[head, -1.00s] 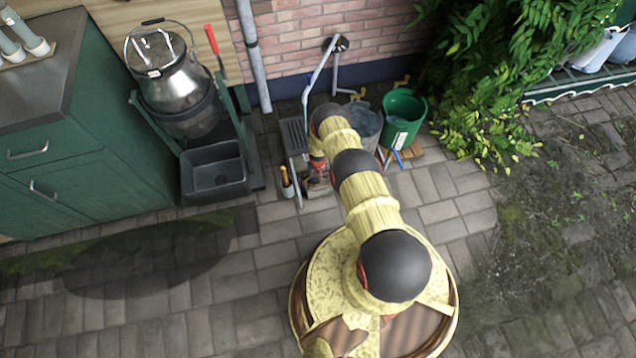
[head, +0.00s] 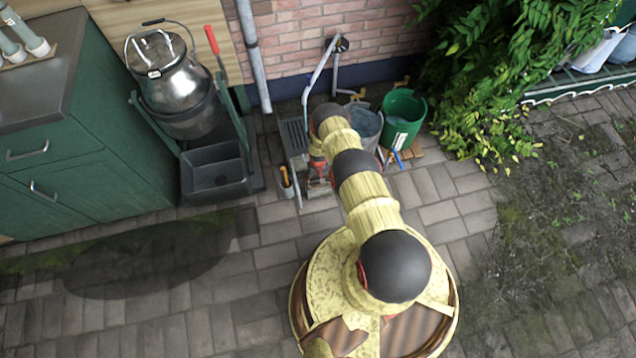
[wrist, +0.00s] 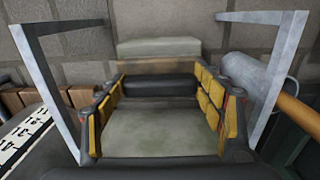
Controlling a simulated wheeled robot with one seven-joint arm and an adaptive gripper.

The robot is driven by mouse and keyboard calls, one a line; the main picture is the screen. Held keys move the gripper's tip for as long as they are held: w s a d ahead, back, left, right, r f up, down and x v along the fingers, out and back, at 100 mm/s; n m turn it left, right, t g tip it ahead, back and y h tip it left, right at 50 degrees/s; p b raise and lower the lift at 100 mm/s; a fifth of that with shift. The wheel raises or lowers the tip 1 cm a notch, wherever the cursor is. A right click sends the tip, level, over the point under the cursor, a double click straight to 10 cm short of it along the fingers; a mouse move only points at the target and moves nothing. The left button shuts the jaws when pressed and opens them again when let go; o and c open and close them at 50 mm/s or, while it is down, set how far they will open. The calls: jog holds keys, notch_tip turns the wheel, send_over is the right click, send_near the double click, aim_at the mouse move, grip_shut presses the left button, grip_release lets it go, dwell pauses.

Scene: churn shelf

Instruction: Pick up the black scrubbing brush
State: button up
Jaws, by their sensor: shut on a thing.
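In the wrist view my gripper (wrist: 160,92) has its yellow-padded fingers well apart. A dark, rounded bar (wrist: 160,85) lies across between the fingertips, touching or nearly touching both sides, and it looks like the black scrubbing brush. Its bristles cannot be made out. A pale grey-green flat surface shows between the fingers on the near side of the bar. In the head view my gripper (head: 319,186) is small and low by the wall rack, partly covered by my arm, and the brush cannot be told apart there.
A metal rack frame (wrist: 55,80) rises on both sides of my gripper. A grey metal container (wrist: 250,80) is close on the right. In the head view a green bucket (head: 404,118) and a black basin (head: 214,178) flank the rack. Open paving (head: 240,280) lies in front.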

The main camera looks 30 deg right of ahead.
jog(key=shift+s+f, duration=0.1)
jog(key=shift+s, duration=0.05)
jog(key=shift+r, duration=0.5)
notch_tip(320, 180, up, 3)
jog(key=shift+f+p, duration=0.1)
jog(key=shift+p, duration=0.85)
jog(key=s+a+r+p, duration=0.6)
jog(key=s+r, duration=0.3)
jog(key=s, duration=0.2)
jog(key=shift+s+a+r+p, duration=0.15)
jog(key=shift+s+a+p, duration=0.25)
jog(key=shift+a, duration=0.25)
jog(key=o, duration=0.8)
jog(key=c, duration=0.3)
jog(key=shift+c, duration=0.8)
